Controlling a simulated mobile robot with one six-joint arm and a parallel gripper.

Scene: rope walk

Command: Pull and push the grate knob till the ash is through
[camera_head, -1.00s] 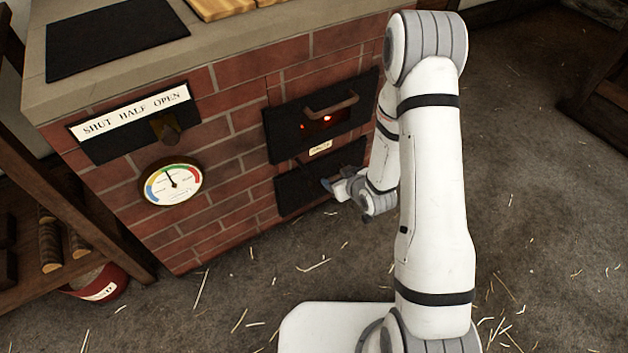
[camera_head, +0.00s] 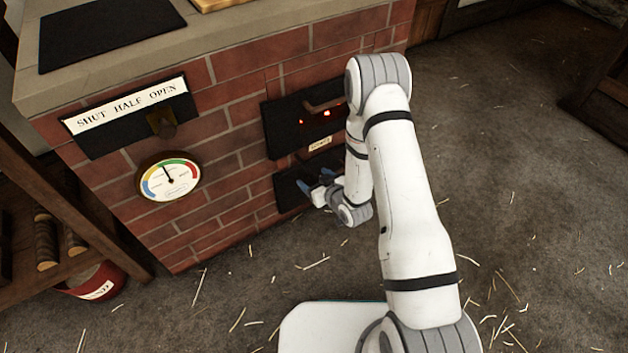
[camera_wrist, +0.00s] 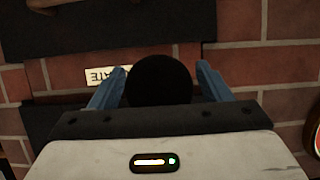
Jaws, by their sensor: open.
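The grate knob (camera_wrist: 160,80) is a round black ball in the middle of the wrist view. My gripper (camera_wrist: 158,74) is open, with one blue finger on each side of the knob. Gaps show between knob and fingers, so I see no grip on it. In the head view my gripper (camera_head: 314,187) is low at the front of the brick stove, by the lower black door (camera_head: 285,196). The knob is hard to make out there. The ash is not visible.
The black fire door (camera_head: 285,128) above has a bar handle and glowing red openings. A round gauge (camera_head: 168,179) and a "SHUT HALF OPEN" plate (camera_head: 125,103) with a knob are to the left. A red bucket (camera_head: 97,284) stands under the wooden rack. The straw-strewn floor (camera_head: 540,220) at right is open.

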